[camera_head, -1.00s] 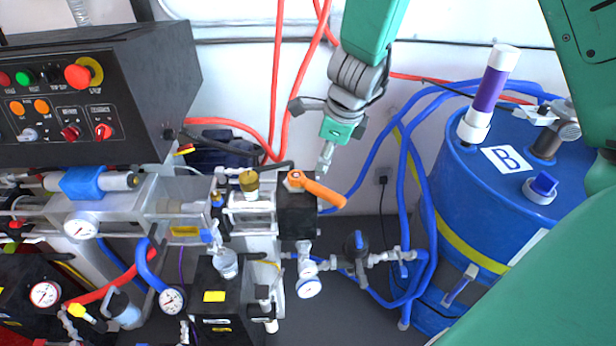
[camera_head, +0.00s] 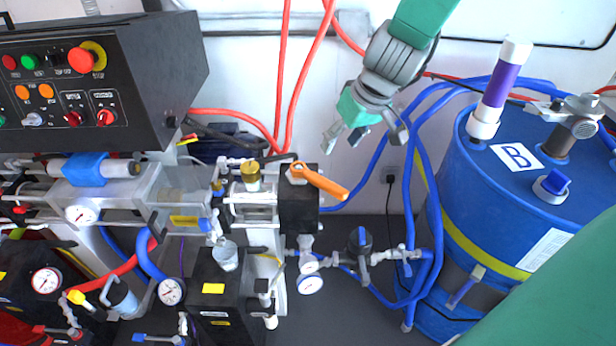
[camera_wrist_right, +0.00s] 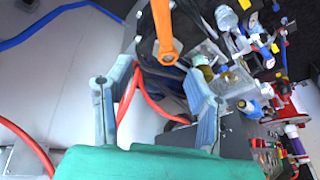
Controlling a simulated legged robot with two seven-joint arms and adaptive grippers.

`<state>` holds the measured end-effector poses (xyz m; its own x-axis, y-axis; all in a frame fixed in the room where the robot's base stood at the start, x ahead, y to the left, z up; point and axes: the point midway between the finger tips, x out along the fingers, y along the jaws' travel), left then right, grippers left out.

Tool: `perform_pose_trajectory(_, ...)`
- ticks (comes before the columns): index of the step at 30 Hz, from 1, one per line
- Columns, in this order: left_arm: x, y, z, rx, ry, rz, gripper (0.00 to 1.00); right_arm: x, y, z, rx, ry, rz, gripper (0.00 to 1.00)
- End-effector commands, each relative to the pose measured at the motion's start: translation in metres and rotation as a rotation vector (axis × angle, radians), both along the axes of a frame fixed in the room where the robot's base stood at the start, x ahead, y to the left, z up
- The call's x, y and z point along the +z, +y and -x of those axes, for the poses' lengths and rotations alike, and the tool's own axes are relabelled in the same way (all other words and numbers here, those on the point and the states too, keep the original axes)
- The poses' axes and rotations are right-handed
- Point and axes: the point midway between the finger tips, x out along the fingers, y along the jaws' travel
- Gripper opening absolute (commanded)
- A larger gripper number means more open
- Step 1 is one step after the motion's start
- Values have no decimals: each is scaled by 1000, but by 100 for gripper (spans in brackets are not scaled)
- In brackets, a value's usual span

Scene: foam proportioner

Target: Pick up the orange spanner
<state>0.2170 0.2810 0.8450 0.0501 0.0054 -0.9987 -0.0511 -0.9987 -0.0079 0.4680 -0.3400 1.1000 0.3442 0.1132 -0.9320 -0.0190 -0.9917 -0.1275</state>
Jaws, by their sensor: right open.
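The orange spanner (camera_head: 320,182) lies on top of the black block at the right end of the machine's pump section. Its ring end is on the block and its handle sticks out to the right. My right gripper (camera_head: 343,138) is open and empty, above the spanner in the head view and apart from it. In the right wrist view the spanner (camera_wrist_right: 165,34) hangs down from the top edge, and its end shows just beyond the gap between the open fingers (camera_wrist_right: 160,75). My left gripper is in neither view.
A black control box (camera_head: 100,85) with coloured buttons stands at the upper left. Red hoses (camera_head: 285,75) run up the white wall behind the spanner. A blue drum (camera_head: 470,205) with blue hoses stands at the right. Gauges and valves (camera_head: 310,284) sit below the spanner.

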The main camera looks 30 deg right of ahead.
Motion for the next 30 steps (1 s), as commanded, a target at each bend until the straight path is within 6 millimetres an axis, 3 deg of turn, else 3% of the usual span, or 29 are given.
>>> perform_pose_trajectory(3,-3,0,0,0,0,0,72,0,0,0,193,-35,62,47)
perform_pose_trajectory(9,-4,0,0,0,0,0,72,-1,1,-2,347,-62,117,47)
perform_pose_trajectory(21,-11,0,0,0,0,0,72,-65,9,-26,355,-61,116,47)
perform_pose_trajectory(30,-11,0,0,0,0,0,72,-86,15,-34,355,-62,117,47)
